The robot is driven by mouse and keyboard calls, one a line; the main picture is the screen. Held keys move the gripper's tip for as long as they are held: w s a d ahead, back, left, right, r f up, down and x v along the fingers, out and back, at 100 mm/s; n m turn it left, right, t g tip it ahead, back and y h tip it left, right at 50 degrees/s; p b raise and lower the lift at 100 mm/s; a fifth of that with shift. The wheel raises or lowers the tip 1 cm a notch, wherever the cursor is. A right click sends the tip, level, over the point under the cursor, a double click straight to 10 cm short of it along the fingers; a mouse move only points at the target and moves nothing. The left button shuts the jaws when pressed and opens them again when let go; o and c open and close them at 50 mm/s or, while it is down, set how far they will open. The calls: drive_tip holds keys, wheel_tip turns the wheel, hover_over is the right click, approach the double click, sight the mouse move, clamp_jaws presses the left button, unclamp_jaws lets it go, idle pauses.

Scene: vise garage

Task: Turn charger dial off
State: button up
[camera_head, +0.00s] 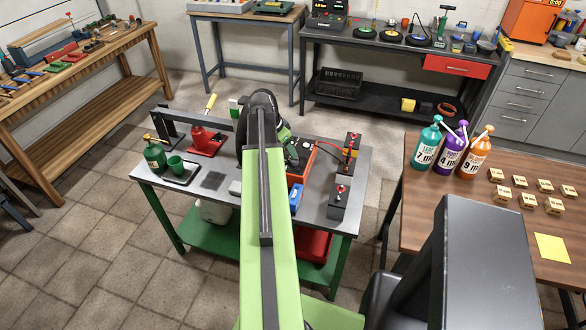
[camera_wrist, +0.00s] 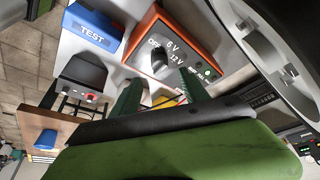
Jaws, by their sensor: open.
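A green light glows on the panel. My gripper (camera_wrist: 160,92) is open, its two dark green fingers apart, the tips reaching toward the panel just below the dial. Nothing is between them that I can see gripped, and contact with the dial is unclear. In the head view the charger (camera_head: 300,170) is partly hidden by my arm.
A blue TEST block (camera_wrist: 93,34) lies beside the charger. Two black boxes with red terminals (camera_head: 339,203) stand at the bench's right side. A green bottle (camera_head: 155,157) and a red tool (camera_head: 203,139) stand at left.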

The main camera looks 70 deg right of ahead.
sight(293, 160)
drive_tip(key=b+x, duration=0.5)
drive_tip(key=x, duration=0.2)
clamp_jaws()
drive_tip(key=shift+a, duration=0.25)
drive_tip(key=shift+d, duration=0.1)
